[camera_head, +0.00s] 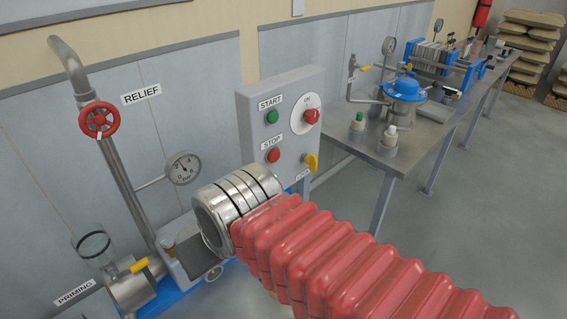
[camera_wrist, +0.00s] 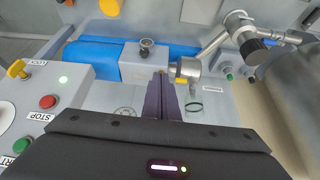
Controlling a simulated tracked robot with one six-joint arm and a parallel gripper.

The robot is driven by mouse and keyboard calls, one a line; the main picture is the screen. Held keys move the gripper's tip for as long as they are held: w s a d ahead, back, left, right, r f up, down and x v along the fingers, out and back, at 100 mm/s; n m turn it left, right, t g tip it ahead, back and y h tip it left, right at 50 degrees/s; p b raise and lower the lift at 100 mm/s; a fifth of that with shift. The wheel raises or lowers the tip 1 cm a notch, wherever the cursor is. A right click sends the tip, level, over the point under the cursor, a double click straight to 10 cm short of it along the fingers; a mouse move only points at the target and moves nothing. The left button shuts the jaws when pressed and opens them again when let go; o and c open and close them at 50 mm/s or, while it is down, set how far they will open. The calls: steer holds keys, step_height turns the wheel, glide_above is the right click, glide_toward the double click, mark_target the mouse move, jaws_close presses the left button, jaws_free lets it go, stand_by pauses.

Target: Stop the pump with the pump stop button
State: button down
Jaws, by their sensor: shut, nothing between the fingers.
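The grey control panel (camera_head: 290,139) stands upright on the pump's base. Its red STOP button (camera_head: 273,155) sits below the green START button (camera_head: 272,117). In the wrist view the red STOP button (camera_wrist: 48,102) is at the left, with the green START button (camera_wrist: 20,145) at the lower left edge. My gripper (camera_wrist: 164,78) is shut and empty, its dark fingers to the right of the panel and apart from the STOP button. In the head view my arm hides most of the gripper; its metal end is in front of and below the STOP button.
A red rotary knob (camera_head: 311,116) and a yellow LOCK handle (camera_head: 311,163) share the panel. A gauge (camera_head: 183,168) and a pipe with a red RELIEF wheel (camera_head: 99,120) stand at left. A steel bench (camera_head: 372,150) is at right. A green lamp (camera_wrist: 63,79) is lit on the panel.

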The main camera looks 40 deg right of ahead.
mark_target(274, 158)
step_height(274, 158, down, 7)
steer(key=m+g+y, duration=0.3)
steer(key=m+y, duration=0.2)
steer(key=m, duration=0.5)
steer(key=w+d+r+m+t+y, duration=0.1)
steer(key=w+d+m+t+y, duration=0.2)
steer(key=d+m, duration=0.35)
steer(key=w+d+r+m+t, duration=0.1)
steer(key=w+d+m+t, duration=0.2)
steer(key=d+m+t, duration=0.4)
steer(key=s+d+m+t+h, duration=0.2)
steer(key=d+m, duration=0.4)
steer(key=d, duration=0.3)
steer(key=s+d+m+t+h, duration=0.2)
steer(key=d+m+h, duration=0.3)
steer(key=d, duration=0.4)
steer(key=shift+r+m+t, duration=0.2)
steer(key=shift+m+t, duration=0.45)
steer(key=shift+t, duration=0.05)
steer(key=shift+w, duration=0.1)
steer(key=shift+w+a, duration=0.15)
steer(key=shift+w, duration=3.3)
steer(key=shift+w+a, duration=0.1)
steer(key=shift+w, duration=3.35)
